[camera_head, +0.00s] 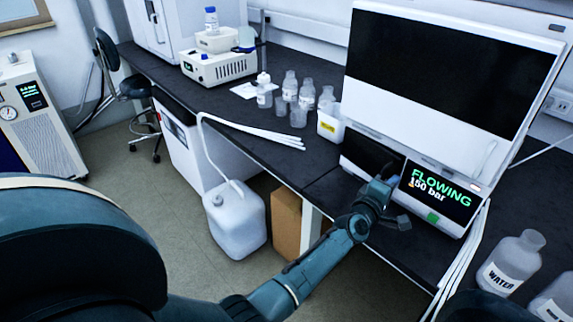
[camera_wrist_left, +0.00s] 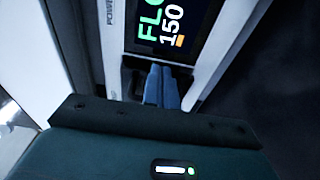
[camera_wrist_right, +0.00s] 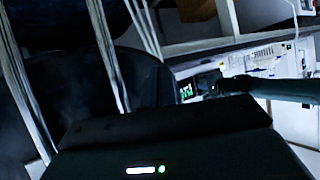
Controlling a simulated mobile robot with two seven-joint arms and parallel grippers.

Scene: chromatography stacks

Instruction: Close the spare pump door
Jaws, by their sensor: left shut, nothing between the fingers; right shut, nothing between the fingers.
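A white pump module stands on the dark bench, with a display (camera_head: 438,193) reading FLOWING, 150 bar. To the display's left is a dark panel (camera_head: 372,155) in a pale frame; I cannot tell whether it is the spare pump door. My left gripper (camera_head: 389,183) is shut and empty, at the front of the module by the display's left edge. In the left wrist view its blue fingers (camera_wrist_left: 161,72) sit together just below the lit text. Contact is unclear. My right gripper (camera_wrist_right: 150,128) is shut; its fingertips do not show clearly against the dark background.
A large black-fronted unit (camera_head: 450,70) stands above the pump. Clear bottles (camera_head: 290,88) stand left on the bench, and water bottles (camera_head: 512,262) at the lower right. Tubes (camera_head: 465,250) run past the pump's right side. A white jerrycan (camera_head: 235,218) is on the floor.

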